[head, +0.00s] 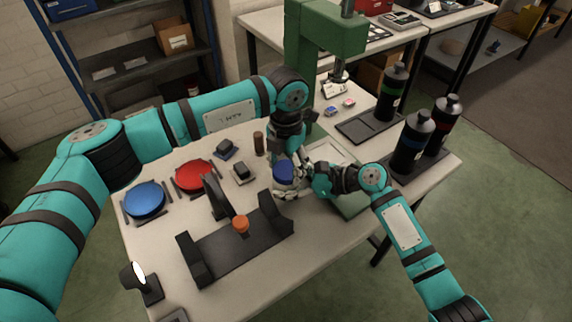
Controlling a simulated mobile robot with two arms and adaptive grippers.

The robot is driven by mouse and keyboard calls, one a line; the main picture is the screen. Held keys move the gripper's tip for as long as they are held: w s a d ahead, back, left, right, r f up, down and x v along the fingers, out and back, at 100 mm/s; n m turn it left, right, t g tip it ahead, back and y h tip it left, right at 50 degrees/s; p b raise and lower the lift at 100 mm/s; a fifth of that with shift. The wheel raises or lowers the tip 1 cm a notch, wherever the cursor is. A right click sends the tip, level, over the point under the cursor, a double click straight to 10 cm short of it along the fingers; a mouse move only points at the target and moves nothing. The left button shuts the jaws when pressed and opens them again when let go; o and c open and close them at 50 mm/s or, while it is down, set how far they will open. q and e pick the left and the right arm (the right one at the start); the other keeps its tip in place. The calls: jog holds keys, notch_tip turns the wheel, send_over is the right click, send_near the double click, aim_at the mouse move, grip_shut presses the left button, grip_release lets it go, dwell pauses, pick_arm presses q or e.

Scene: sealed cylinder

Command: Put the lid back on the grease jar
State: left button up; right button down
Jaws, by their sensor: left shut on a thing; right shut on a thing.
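The blue lid (283,171) shows at the middle of the table, on or just over the pale grease jar (284,190). I cannot tell whether the lid is seated. My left gripper (290,158) comes down from above and behind and is shut at the blue lid. My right gripper (298,184) comes in from the right, low down, and is shut at the jar's side. The fingers and the jar overlap, so the exact contacts are partly hidden.
A black cradle with an orange knob (240,223) stands in front. A blue disc (145,200) and red disc (195,175) lie at left. Dark bottles (411,144) stand on trays at right. A green press (325,38) rises behind.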

pick_arm(q)
jog(key=o, duration=1.4)
jog(key=shift+c, duration=0.2)
notch_tip(320, 180, up, 12)
pick_arm(e)
jog(key=shift+c, duration=0.4)
grip_release()
jog(key=v, duration=1.2)
jog(key=shift+w, duration=0.1)
